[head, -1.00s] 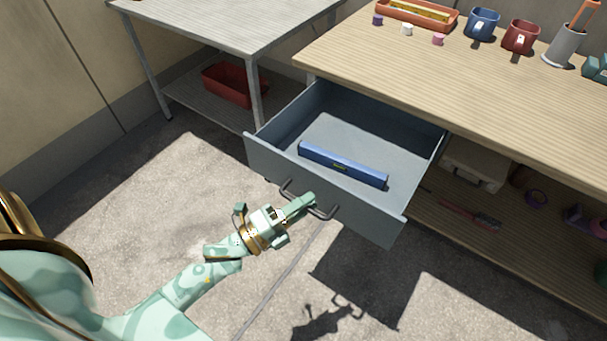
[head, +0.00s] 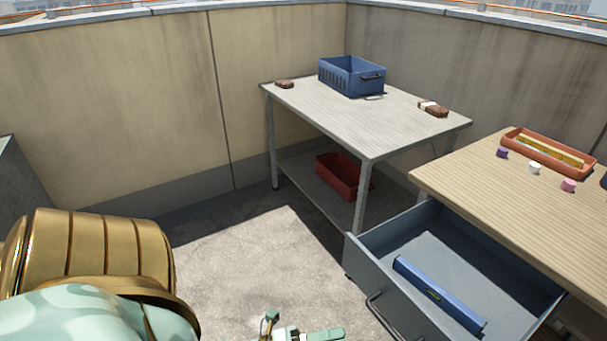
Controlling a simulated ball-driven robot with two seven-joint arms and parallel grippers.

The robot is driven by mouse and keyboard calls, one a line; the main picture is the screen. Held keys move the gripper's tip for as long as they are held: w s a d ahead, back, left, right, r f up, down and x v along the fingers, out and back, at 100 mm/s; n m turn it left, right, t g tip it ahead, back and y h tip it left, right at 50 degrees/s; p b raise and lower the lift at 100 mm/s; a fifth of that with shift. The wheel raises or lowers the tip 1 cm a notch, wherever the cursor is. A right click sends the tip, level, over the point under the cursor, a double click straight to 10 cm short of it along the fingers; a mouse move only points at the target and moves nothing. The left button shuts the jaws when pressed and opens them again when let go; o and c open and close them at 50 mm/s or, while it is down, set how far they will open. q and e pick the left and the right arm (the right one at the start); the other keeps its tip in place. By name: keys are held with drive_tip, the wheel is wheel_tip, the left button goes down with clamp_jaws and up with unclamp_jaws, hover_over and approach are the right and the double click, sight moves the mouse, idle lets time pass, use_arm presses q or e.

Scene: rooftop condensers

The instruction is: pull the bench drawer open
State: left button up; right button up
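The bench drawer (head: 385,297) is grey-blue and stands pulled well out from under the wooden bench (head: 500,190). A long blue box-like bar (head: 440,295) lies inside it. The drawer's dark bar handle (head: 377,308) is on its front, partly cut off by the lower picture edge. My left gripper (head: 328,334) is at the bottom edge, left of the handle, with a visible gap between them. Most of it is out of frame, so its opening does not show. My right gripper is not in view.
A grey metal table (head: 350,130) stands behind, with a blue crate (head: 351,77) on top and a red bin (head: 340,176) on its lower shelf. A terracotta tray (head: 548,152) and small cups sit on the bench. Open floor (head: 250,260) lies left of the drawer.

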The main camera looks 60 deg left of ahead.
use_arm(q)
drive_tip(key=v, duration=0.5)
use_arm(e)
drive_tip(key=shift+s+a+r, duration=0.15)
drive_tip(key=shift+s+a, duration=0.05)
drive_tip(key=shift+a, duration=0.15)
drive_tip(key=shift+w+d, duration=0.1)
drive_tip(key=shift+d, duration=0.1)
